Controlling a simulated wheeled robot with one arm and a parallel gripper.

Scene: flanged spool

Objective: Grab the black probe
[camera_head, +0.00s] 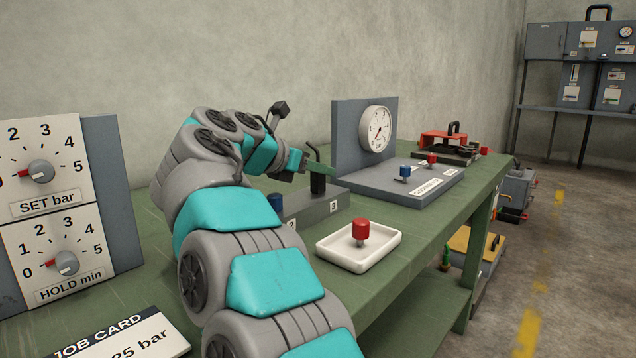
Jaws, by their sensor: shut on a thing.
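The black probe (318,186) stands upright at the grey holder block (312,208), near the label 3. My gripper (318,169) reaches it from the left and is shut on its upper part. A thin dark bent piece rises just above the fingers. My arm hides the left part of the holder, and the fingers cover part of the probe.
A white tray (335,262) in front holds a red probe (361,230). A gauge stand (350,130) with small blue and red pieces is behind to the right. Dial panels (98,200) stand left.

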